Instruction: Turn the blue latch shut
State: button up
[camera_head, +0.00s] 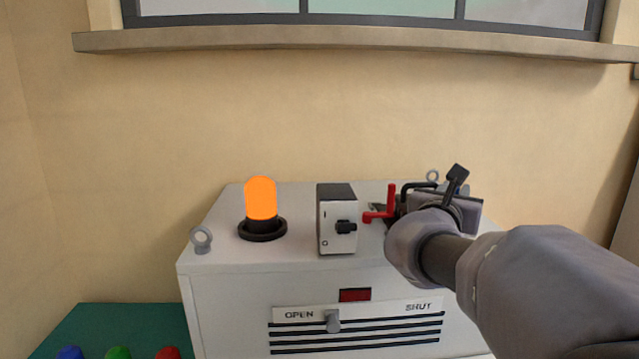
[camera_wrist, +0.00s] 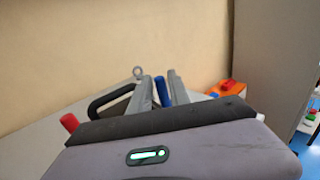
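The blue latch (camera_wrist: 164,91) shows in the wrist view as a short upright blue bar. My gripper (camera_wrist: 160,80) has its two grey fingers on either side of the bar. Narrow gaps seem to show on both sides, so the fingers look open around it rather than clamped on it. In the head view my gripper and forearm reach over the right part of the white cabinet (camera_head: 250,300) and hide the latch there. Whether the latch stands open or shut cannot be told.
A red handle (camera_head: 388,205) and a black bar (camera_wrist: 108,100) are close left of my gripper. A switch box (camera_head: 337,220) and a lit orange lamp (camera_head: 261,200) stand farther left. The cabinet front bears a grey slider knob (camera_head: 333,321) near OPEN. A wall stands behind.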

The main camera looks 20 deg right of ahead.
grip_shut()
jog(key=shift+w+a+r+m+g+h+p, duration=0.15)
jog(key=shift+w+m+g+h+p, duration=0.15)
jog(key=shift+m+g+p, duration=0.1)
jog(key=shift+w+m+g+h, duration=0.15)
jog(key=shift+m+g+h, duration=0.15)
jog(key=shift+g, duration=0.2)
jog(key=shift+o, duration=0.4)
grip_release()
jog(key=b+v, duration=0.3)
jog(key=v, duration=1.4)
jog(key=shift+s+a+f+b, duration=0.2)
jog(key=shift+s+b, duration=0.1)
